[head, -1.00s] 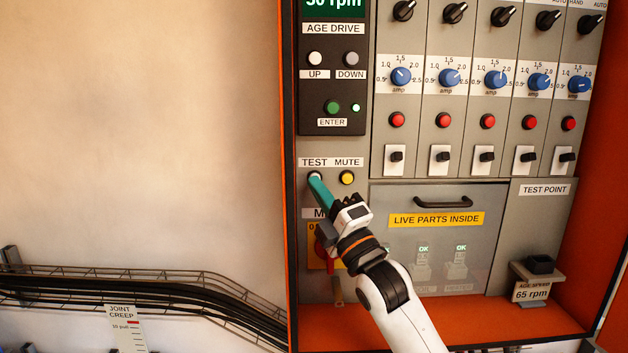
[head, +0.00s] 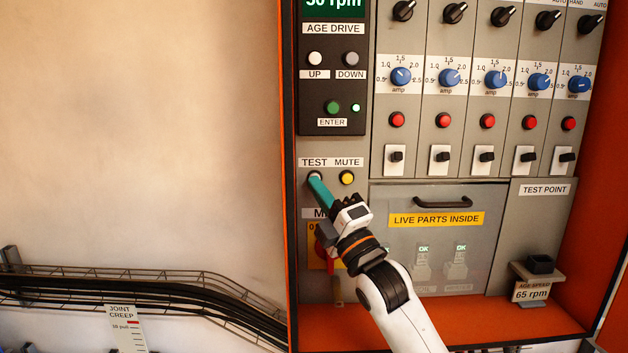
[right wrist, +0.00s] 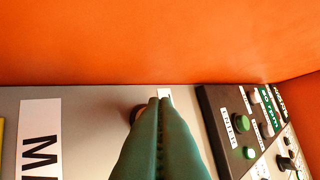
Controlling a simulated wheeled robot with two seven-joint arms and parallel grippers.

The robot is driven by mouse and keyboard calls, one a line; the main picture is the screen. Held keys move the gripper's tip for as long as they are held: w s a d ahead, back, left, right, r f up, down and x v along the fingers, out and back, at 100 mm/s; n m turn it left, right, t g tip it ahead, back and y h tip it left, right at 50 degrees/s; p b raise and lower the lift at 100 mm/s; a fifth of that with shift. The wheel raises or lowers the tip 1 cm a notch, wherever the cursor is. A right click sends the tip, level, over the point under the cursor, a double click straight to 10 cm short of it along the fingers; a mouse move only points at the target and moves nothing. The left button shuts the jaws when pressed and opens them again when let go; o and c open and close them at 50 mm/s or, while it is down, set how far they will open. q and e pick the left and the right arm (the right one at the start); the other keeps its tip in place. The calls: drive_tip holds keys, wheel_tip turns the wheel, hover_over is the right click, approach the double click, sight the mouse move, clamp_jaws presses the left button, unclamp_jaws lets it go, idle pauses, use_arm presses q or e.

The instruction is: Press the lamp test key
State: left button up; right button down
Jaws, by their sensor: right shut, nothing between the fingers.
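The lamp test key (head: 315,175) sits under the TEST label on the grey panel, left of the yellow MUTE button (head: 347,178). My right gripper (head: 314,180) has its green fingers together and empty. Its tips are at the test key and cover most of it; I cannot tell whether the key is pushed in. In the right wrist view the closed fingertips (right wrist: 160,101) lie over the key's dark ring (right wrist: 136,114), hiding its cap. My left gripper is not in view.
The drive box (head: 333,110) with UP, DOWN and ENTER buttons is just above. A red switch handle on a yellow plate (head: 313,258) is partly hidden below my gripper. A handled cover marked LIVE PARTS INSIDE (head: 395,282) is to the right. The cabinet's orange edge (head: 290,200) is close on the left.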

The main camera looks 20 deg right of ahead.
drive_tip(key=shift+w, duration=0.1)
idle(0.4)
drive_tip(key=shift+w+d, duration=0.15)
drive_tip(key=shift+w, duration=0.15)
drive_tip(key=shift+s, duration=0.4)
idle(0.3)
drive_tip(key=s+a, duration=0.2)
drive_tip(key=s, duration=0.3)
drive_tip(key=shift+s+p, duration=0.35)
drive_tip(key=shift+s, duration=0.05)
idle(0.5)
